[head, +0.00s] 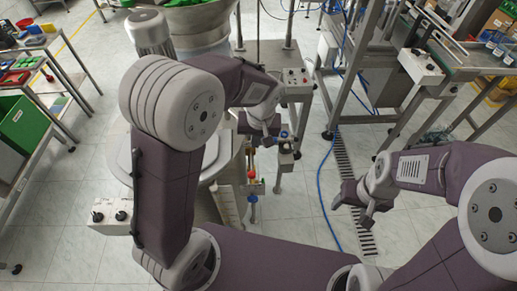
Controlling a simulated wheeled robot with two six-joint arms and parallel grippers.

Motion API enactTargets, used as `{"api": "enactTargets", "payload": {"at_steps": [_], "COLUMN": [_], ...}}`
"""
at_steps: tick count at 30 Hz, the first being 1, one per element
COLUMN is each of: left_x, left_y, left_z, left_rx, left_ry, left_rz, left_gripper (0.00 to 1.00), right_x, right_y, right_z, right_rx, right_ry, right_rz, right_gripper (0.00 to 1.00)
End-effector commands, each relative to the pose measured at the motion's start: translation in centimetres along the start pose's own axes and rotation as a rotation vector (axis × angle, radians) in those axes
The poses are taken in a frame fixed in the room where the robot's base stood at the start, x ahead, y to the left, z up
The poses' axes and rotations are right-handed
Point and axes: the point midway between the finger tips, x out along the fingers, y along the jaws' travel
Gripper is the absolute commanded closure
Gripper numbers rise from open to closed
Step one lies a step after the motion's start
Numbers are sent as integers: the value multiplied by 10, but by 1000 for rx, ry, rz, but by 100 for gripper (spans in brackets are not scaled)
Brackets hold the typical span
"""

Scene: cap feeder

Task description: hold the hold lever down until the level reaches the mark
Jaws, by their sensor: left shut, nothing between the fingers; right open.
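My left gripper (277,138) is shut and empty, pointing down by a small grey fitting (287,157) on a post. I cannot tell whether it touches that fitting. The hold lever is not clearly distinguishable; the gripper and wrist may cover it. Just left of the gripper stands a thin upright pipe with red and yellow parts (251,175) and a blue lower end. No level or mark can be read in this view. My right gripper (355,201) is open and empty above the floor at the right, apart from everything.
A large round white machine (122,160) stands behind my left arm. A control box with black knobs (110,216) is at its left, another box (294,77) behind the gripper. A blue hose (320,185) lies on the floor near a drain grate (343,157).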

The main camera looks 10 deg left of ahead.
Motion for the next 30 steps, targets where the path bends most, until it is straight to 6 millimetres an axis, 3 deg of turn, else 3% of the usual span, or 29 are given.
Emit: {"api": "enactTargets", "payload": {"at_steps": [13, 27, 30], "left_x": [6, 102, 113], "left_y": [1, 1, 1], "left_z": [1, 2, 15], "left_rx": [4, 6, 8], "left_ry": [-1, -5, -3], "left_rz": [1, 0, 1], "left_gripper": [100, 100, 100], "right_x": [-2, -12, -10], "right_y": [0, 0, 0], "right_z": [0, -1, -1], "right_rx": [0, 0, 0], "right_ry": [0, 0, 0], "right_rz": [0, 0, 0], "right_gripper": [35, 35, 35]}}
